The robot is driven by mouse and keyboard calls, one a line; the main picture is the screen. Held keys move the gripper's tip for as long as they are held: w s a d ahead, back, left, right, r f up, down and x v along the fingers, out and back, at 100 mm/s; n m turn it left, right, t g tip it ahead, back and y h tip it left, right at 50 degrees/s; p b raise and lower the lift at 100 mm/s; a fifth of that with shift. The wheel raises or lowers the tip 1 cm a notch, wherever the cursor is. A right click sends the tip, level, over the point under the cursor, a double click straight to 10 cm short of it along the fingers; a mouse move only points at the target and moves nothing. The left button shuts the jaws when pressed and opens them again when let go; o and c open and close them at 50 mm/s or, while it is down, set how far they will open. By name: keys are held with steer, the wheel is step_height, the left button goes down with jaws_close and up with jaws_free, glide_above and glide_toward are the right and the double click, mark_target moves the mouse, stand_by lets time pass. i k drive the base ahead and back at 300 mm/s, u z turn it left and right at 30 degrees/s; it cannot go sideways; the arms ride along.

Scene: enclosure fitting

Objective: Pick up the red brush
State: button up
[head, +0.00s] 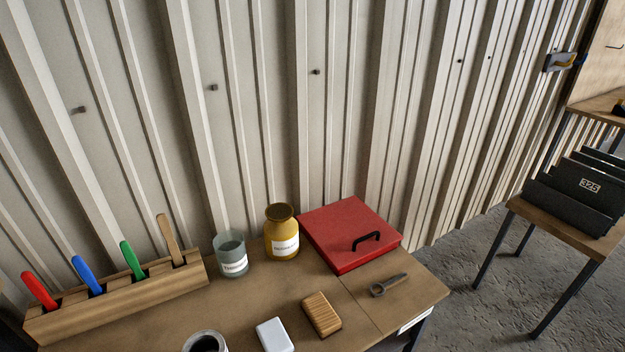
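The red brush shows as a red handle (39,291) at the far left of the head view. It stands tilted to the left in the leftmost slot of a long wooden holder (120,306); its lower end is hidden inside the holder. Blue (88,274), green (131,259) and wooden (170,239) handles stand in the same holder to its right. My gripper is not in view.
The holder stands on a wooden table. To its right are a grey glass jar (232,257), a yellow jar (281,234) and a red box (350,230). An open can (206,342), white block (275,335), wooden brush (321,314) and grey tool (388,285) lie nearer. A corrugated wall (270,120) stands behind.

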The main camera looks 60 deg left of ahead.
mark_target(34, 286)
steer(key=z, duration=1.05)
steer(key=i, duration=0.1)
steer(key=u, duration=2.6)
steer(key=i, duration=0.15)
steer(key=u, duration=2.25)
steer(key=k, duration=0.6)
steer(key=u, duration=0.25)
steer(key=i, duration=1.65)
steer(key=z, duration=0.3)
